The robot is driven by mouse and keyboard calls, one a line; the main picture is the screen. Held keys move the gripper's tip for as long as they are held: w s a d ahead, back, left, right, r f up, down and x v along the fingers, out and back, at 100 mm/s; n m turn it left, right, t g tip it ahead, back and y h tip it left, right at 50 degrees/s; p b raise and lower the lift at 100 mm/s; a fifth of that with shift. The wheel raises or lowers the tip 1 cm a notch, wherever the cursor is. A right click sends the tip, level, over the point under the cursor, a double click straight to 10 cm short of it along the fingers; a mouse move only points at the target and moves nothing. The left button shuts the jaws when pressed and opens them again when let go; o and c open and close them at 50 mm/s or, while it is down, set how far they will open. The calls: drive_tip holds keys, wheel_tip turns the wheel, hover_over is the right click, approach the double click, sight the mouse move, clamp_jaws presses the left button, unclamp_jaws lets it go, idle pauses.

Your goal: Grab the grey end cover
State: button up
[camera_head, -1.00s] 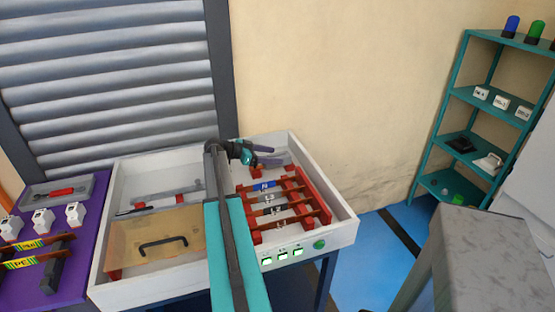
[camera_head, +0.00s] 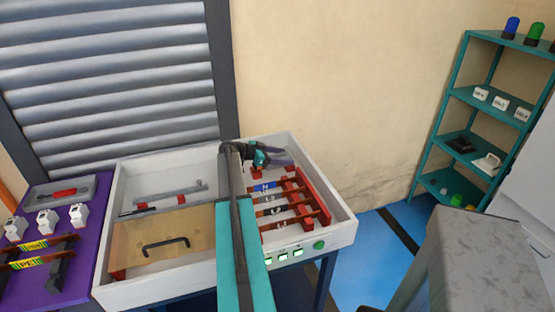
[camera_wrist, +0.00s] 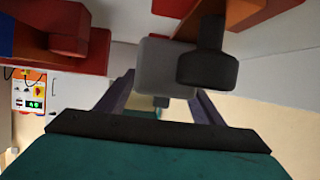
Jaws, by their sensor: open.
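In the wrist view, a grey block with a dark round knob, which looks like the grey end cover (camera_wrist: 160,62), shows close ahead of my gripper (camera_wrist: 163,88). The two fingers stand apart on either side of its lower part. I cannot tell whether they touch it. In the head view, my gripper (camera_head: 285,157) is over the back right of the white tray, behind the red busbar supports. I cannot make out the end cover there.
The white tray (camera_head: 340,228) holds red supports with copper bars (camera_head: 290,209), and a brown panel (camera_head: 190,235) with a black handle. Red and orange parts crowd the top of the wrist view. A purple table (camera_head: 85,285) stands left, a teal shelf (camera_head: 458,92) right.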

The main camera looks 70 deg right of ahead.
sight(285, 153)
drive_tip(key=shift+s+d+f, duration=0.25)
drive_tip(key=shift+s+d, duration=0.1)
drive_tip(key=shift+s, duration=0.05)
drive_tip(key=c, duration=1.2)
drive_tip(key=shift+o, duration=0.2)
drive_tip(key=shift+r, duration=0.2)
drive_tip(key=shift+r+b, duration=0.5)
drive_tip(key=shift+r, duration=0.35)
drive_tip(key=shift+s+a+r+b, duration=0.1)
drive_tip(key=shift+a+r+b, duration=0.25)
drive_tip(key=shift+r, duration=0.35)
drive_tip(key=s+a+b, duration=0.2)
drive_tip(key=a, duration=0.5)
drive_tip(key=s+a+r+b, duration=0.1)
drive_tip(key=s+a+b, duration=0.1)
drive_tip(key=a, duration=0.5)
drive_tip(key=shift+a+r, duration=0.25)
drive_tip(key=shift+a, duration=0.1)
